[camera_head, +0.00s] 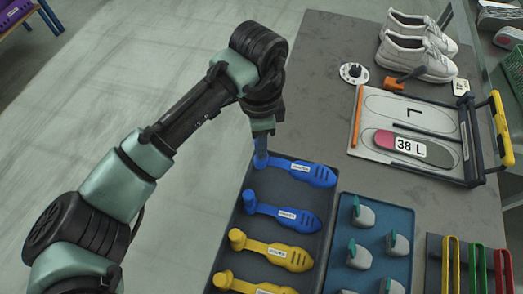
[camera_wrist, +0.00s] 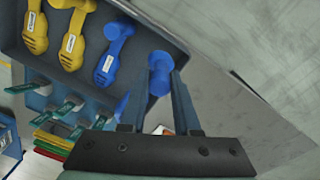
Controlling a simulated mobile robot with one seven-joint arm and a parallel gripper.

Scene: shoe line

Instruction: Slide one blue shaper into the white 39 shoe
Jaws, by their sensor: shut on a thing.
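A blue shaper (camera_head: 312,174) with a round knob end lies in the dark tray at its far end. My gripper (camera_head: 261,146) points down at its knob and is shut on it. In the wrist view the blue knob (camera_wrist: 160,78) sits between my two fingers (camera_wrist: 161,66); the rest of that shaper is largely hidden. A second blue shaper (camera_head: 287,215) lies beside it in the tray and also shows in the wrist view (camera_wrist: 108,62). Two white shoes (camera_head: 420,48) stand at the far end of the table; I cannot read a size on them.
Yellow shapers (camera_head: 280,253) share the dark tray (camera_head: 234,215). A blue tray (camera_head: 346,201) of grey-and-green pieces stands to its right. Bare table separates trays and board.

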